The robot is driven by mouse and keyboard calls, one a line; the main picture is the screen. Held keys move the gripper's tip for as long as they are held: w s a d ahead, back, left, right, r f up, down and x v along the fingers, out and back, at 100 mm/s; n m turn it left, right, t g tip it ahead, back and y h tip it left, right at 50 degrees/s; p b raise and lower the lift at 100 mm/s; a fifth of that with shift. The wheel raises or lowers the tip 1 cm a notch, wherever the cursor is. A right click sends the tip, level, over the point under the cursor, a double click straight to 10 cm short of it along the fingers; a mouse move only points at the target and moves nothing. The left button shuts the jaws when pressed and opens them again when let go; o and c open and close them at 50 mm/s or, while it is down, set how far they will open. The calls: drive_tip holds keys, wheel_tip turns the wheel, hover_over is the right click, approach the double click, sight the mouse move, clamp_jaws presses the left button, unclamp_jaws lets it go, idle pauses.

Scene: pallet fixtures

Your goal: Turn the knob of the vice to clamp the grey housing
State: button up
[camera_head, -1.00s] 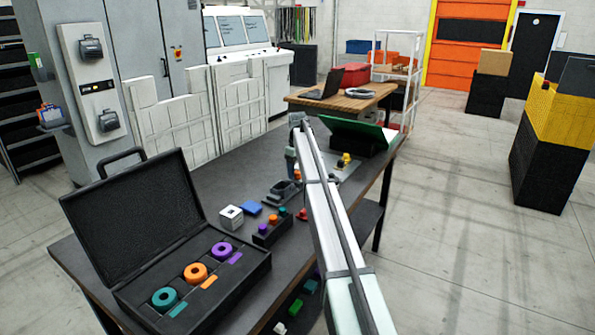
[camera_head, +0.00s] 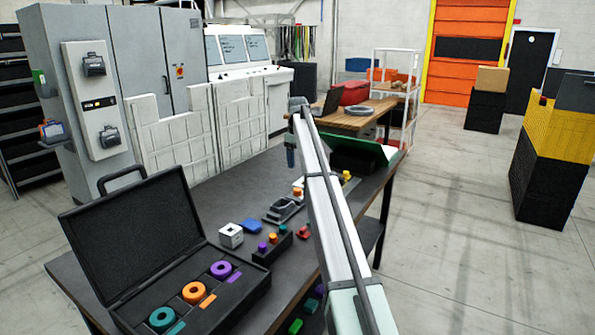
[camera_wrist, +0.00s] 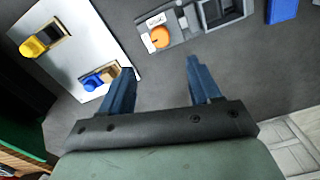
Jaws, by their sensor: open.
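The vice's orange knob (camera_wrist: 160,37) sits on a grey base beside a white label in the wrist view, and it also shows small in the head view (camera_head: 297,191). Next to it is a grey box-like body (camera_wrist: 236,14) with a dark hollow, cut by the top edge; I cannot tell housing from vice jaws there. The grey assembly also shows in the head view (camera_head: 284,209). My gripper (camera_wrist: 158,65) has two blue fingers spread apart with nothing between them. Its tips point toward the knob and are apart from it. The gripper also hangs over the bench in the head view (camera_head: 291,158).
A light plate (camera_wrist: 75,50) with yellow and blue parts lies left in the wrist view. A white cube (camera_head: 231,236), a blue block (camera_head: 252,226) and a black block with coloured pegs (camera_head: 272,246) stand nearby. An open black case (camera_head: 262,277) holds coloured rings.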

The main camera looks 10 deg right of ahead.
drive_tip(key=shift+r, duration=0.8)
